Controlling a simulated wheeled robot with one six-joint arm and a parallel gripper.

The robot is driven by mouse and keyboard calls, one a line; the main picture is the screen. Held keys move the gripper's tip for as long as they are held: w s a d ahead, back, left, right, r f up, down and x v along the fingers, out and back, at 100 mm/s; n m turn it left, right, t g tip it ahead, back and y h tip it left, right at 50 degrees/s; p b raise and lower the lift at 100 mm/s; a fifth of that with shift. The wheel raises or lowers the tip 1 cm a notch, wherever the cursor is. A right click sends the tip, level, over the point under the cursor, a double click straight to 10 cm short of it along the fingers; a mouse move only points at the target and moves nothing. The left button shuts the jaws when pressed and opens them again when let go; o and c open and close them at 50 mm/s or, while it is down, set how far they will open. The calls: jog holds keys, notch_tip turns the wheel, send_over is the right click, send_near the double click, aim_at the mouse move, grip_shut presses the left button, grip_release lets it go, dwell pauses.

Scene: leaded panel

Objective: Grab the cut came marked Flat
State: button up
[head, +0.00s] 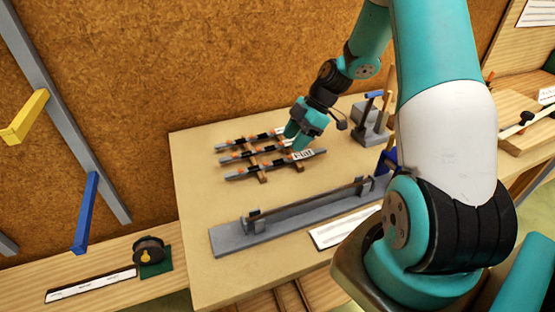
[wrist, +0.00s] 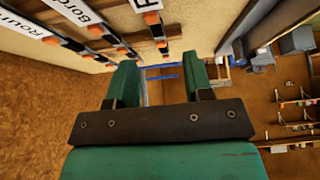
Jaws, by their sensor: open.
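Three grey cut cames lie side by side on small wooden supports on the table. The nearest one in the head view, the Flat came (head: 278,163), carries a white label reading Flat at its right end. In the wrist view the Flat came (wrist: 161,32) is at the top middle, its label cut off after the first letter. My gripper (head: 298,141) is open and close to the labelled ends of the cames. In the wrist view my gripper (wrist: 160,78) has its two green fingers apart with nothing between them. Contact with the Flat came cannot be told.
The other two cames lie behind the Flat one; their labels, partly cut off, show in the wrist view (wrist: 80,10). A long grey fixture (head: 290,217) lies in front on the table (head: 195,200). A grey block tool (head: 370,125) stands to the right.

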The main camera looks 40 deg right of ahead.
aim_at(278, 161)
jog(key=shift+p+x, duration=0.95)
jog(key=shift+x, duration=2.35)
jog(key=shift+w+d, duration=0.1)
jog(key=shift+w, duration=0.05)
jog(key=shift+c, duration=0.2)
grip_shut()
